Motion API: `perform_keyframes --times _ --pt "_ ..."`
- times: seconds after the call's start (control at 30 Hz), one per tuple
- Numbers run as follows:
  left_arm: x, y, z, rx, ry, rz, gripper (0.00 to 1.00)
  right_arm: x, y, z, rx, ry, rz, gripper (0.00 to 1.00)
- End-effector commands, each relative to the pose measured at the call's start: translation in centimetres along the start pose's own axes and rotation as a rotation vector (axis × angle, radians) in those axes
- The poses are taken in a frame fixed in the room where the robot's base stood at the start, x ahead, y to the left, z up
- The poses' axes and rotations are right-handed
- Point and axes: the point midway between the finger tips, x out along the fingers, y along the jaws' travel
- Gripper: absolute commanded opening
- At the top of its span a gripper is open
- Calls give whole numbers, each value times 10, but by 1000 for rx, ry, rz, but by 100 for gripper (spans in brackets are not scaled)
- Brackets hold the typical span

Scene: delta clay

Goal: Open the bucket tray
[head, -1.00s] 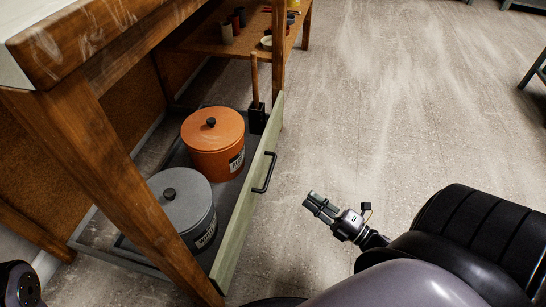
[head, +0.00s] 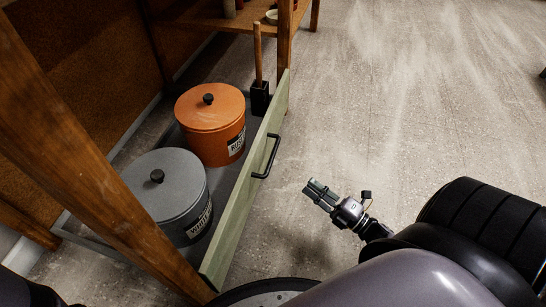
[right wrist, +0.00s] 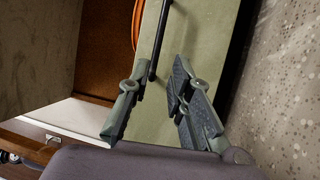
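My left gripper is not in view.
A wooden table leg (head: 75,150) crosses in front of the tray's near left part. A low shelf (head: 245,22) is behind. The floor (head: 400,110) to the right is clear.

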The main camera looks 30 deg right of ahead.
Motion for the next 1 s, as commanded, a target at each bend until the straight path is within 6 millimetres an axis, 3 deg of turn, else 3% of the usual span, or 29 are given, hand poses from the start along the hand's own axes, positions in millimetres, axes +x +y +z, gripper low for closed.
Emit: perform_keyframes --times 0.6,0.8,1.0 --pt "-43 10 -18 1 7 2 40 129 -2 0 -2 2 4 20" --pt "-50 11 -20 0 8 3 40 152 -1 0 -1 1 1 20" --pt "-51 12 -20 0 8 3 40 158 1 0 -1 0 0 20"
